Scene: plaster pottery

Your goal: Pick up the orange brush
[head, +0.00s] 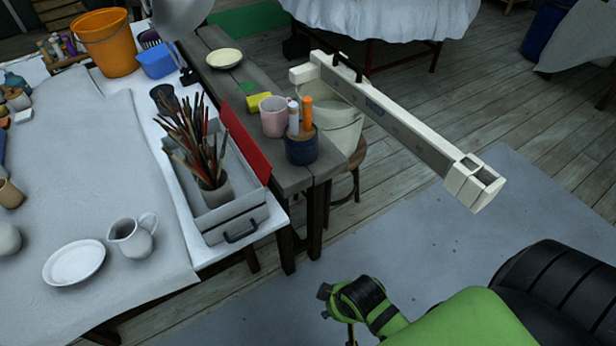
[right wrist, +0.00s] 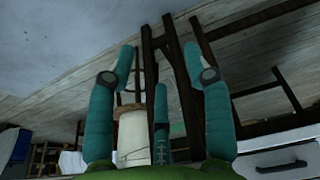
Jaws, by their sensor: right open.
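An orange, brush-like stick (head: 307,113) stands upright in a dark blue cup (head: 301,149) on the narrow wooden table, with white-topped sticks beside it. Its lower end is hidden in the cup. In the head view my green right arm comes in at the bottom, below and in front of the tables, well apart from the cup. The orange stick cannot be made out in the right wrist view. My left gripper is not in view.
A pink mug (head: 273,117) and yellow sponge (head: 258,101) stand close to the cup. A red panel (head: 245,145) and a grey tray (head: 238,219) with a pot of brushes lie left. A long pale beam (head: 400,125) extends right, over a bucket (head: 332,122).

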